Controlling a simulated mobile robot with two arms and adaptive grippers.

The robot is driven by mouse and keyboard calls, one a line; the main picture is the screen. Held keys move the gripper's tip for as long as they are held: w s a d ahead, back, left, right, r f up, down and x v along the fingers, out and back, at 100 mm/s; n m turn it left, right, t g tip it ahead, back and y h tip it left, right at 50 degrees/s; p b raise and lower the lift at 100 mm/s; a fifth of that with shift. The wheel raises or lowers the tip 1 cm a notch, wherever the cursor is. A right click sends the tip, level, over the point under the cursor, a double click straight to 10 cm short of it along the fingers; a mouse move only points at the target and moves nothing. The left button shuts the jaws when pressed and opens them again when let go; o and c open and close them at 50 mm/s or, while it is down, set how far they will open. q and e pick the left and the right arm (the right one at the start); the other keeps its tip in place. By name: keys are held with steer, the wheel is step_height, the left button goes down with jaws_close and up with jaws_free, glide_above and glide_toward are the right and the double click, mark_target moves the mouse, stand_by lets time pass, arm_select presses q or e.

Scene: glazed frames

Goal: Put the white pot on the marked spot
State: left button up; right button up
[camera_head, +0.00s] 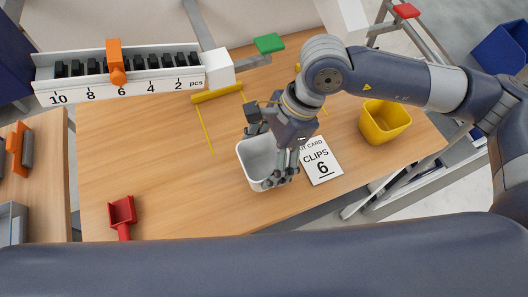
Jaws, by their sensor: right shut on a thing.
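The white pot (253,160) is an open, squarish container in the middle of the wooden table. My right gripper (280,172) reaches down over its right side and is shut on its wall. The gripper hides part of the rim, and I cannot tell whether the pot touches the table. Yellow tape lines (204,128) on the table behind the pot mark out a spot. The wrist and arm cover part of this marking. The pot is nearer to me than most of the tape. My left gripper is not in view.
A white card reading "CLIPS 6" (321,160) lies right of the pot. A yellow bin (384,120) stands farther right. A red scoop-like thing (122,212) is at front left. A numbered rack with an orange slider (115,62) is at back left.

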mark_target(263, 162)
steer(key=shift+w+a, duration=0.1)
steer(key=shift+w, duration=0.55)
step_height(263, 162, down, 4)
steer(key=shift+r+p, duration=0.2)
steer(key=shift+p, duration=0.8)
steer(key=shift+f, duration=0.1)
steer(key=shift+f+b, duration=0.15)
steer(key=shift+b, duration=0.2)
steer(key=o, duration=1.1)
steer(key=shift+c, duration=0.2)
